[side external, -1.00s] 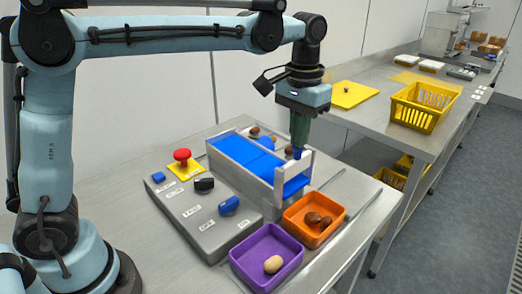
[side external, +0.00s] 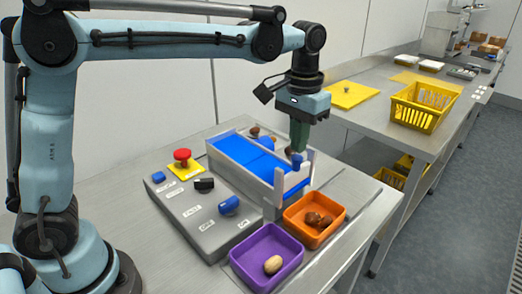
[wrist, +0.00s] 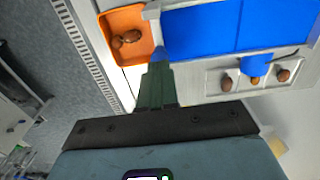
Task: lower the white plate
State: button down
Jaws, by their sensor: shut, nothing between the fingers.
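The white plate (side external: 296,181) stands upright between two white posts at the near end of the blue belt (side external: 240,150), low in its frame. A small blue piece (side external: 297,160) is at its top edge. My gripper (side external: 298,150) is shut and points straight down, its tips at or just above the blue piece; I cannot tell whether they touch. In the wrist view my closed fingers (wrist: 158,68) reach to a blue piece beside the belt (wrist: 205,30). The plate is hard to make out there.
An orange tray (side external: 290,222) with brown dates and a purple tray (side external: 240,270) with one pale date stand in front. A grey control box with a red button (side external: 182,155) and blue and black knobs is at left. Several dates lie behind the belt. A yellow basket (side external: 425,105) is farther back.

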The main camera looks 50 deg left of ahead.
aim_at(295, 157)
notch_tip(295, 157, up, 6)
jog(key=shift+f, duration=0.1)
dwell(0.6)
jog(key=s+a+f+t, duration=0.3)
jog(key=s+a+f, duration=0.1)
jog(key=s, duration=0.3)
jog(key=s+a+f+t, duration=0.4)
jog(key=s+a+f, duration=0.1)
jog(key=s, duration=0.2)
jog(key=shift+a+f, duration=0.2)
jog(key=shift+f, duration=0.2)
dwell(0.5)
